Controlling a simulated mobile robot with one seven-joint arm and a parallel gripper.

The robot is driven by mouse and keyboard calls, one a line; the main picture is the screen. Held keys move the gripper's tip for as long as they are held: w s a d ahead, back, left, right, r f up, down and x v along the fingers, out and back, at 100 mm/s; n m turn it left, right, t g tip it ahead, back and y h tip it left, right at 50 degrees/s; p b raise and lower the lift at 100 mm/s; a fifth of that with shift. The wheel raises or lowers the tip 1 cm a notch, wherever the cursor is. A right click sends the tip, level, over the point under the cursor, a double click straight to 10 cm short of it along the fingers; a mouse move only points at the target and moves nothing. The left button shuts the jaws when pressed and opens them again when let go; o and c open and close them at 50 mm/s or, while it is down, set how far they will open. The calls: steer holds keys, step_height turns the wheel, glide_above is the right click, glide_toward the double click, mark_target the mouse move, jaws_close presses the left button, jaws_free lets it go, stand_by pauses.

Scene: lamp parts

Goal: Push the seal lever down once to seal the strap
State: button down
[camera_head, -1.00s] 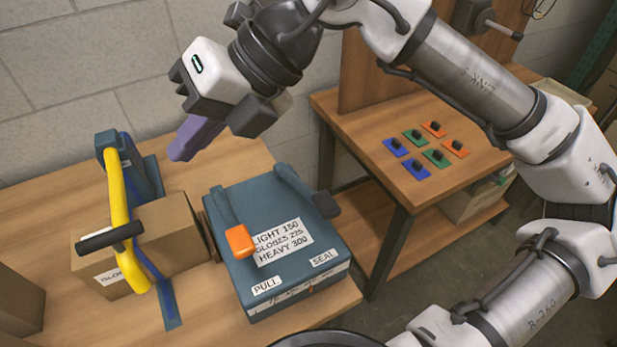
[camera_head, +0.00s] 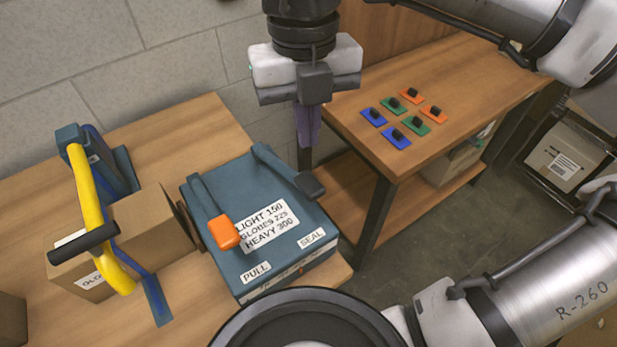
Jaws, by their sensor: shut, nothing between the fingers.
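The seal lever (camera_head: 284,168) is a dark arm with a dark grey handle on the right side of the blue-grey strapping machine (camera_head: 225,165), above the label "SEAL". The pull lever (camera_head: 209,206) with an orange handle lies on the left side, above "PULL". A blue strap (camera_head: 153,296) runs by the cardboard box (camera_head: 150,222) under a yellow curved arm (camera_head: 80,185) with a black grip.
A second wooden table (camera_head: 460,85) on the right holds several blue, green and orange pieces with black knobs. A gap separates the two tables. A box (camera_head: 562,155) stands at the far right. Bare tabletop (camera_head: 190,130) lies behind the machine.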

mark_target(309, 183)
steer(key=shift+s+f+b, duration=0.2)
steer(key=shift+f+b, duration=0.9)
steer(key=shift+f, duration=0.65)
steer(key=shift+s+f+b, duration=0.15)
steer(key=shift+f+b, duration=0.95)
steer(key=shift+f, duration=0.65)
